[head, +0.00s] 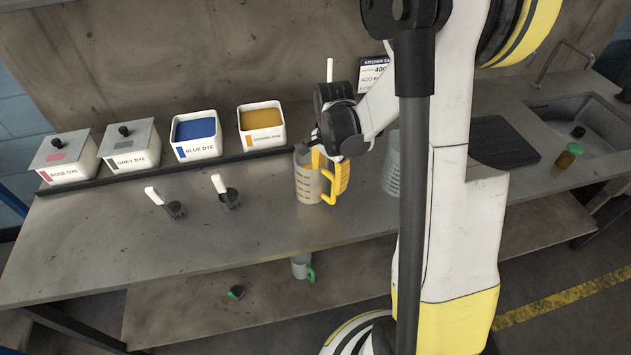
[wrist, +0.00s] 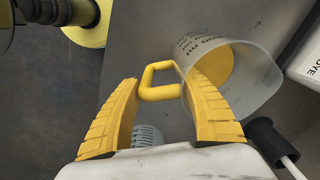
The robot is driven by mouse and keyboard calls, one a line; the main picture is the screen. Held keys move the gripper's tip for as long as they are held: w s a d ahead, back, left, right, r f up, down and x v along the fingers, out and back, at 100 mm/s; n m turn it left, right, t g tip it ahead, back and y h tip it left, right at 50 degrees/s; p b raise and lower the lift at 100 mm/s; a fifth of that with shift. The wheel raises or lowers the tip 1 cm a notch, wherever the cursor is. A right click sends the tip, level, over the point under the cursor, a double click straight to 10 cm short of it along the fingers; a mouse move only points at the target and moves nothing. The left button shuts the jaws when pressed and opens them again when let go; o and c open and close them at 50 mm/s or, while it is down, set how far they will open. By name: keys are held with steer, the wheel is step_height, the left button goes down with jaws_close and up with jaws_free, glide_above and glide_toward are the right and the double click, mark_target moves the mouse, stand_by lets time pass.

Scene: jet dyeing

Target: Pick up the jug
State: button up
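The jug (head: 307,183) is a translucent measuring jug with dark markings, standing upright on the steel bench. In the wrist view the jug (wrist: 185,50) is at upper right, and its yellow loop handle (wrist: 160,82) points toward the left. A yellow area shows inside it; I cannot tell what it is. My gripper (head: 331,172) has yellow ribbed fingers and is beside the jug, on its handle side. In the wrist view my gripper (wrist: 163,86) is open, with the handle between its fingertips and a gap on the left. Contact on the right is unclear.
Dye tubs stand in a row behind, including the blue dye (head: 196,135) and an orange one (head: 262,126). A second clear container (head: 391,170) is partly hidden by my arm. A sink (head: 580,125) is at right. The front left bench is clear.

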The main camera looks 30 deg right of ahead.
mark_target(330, 173)
steer(key=c, duration=0.3)
steer(key=shift+r, duration=0.1)
steer(key=shift+c, duration=0.2)
steer(key=shift+r+p, duration=0.4)
steer(key=shift+r, duration=0.6)
step_height(330, 173, up, 2)
steer(key=shift+p, duration=0.3)
steer(key=d+r+p, duration=0.1)
steer(key=d+r, duration=0.2)
steer(key=d, duration=0.2)
steer(key=s+d+r+p, duration=0.1)
steer(key=d+r, duration=0.2)
steer(key=d, duration=0.3)
steer(key=shift+s+d+r, duration=0.15)
steer(key=shift+d+r, duration=0.1)
steer(key=shift+r, duration=0.15)
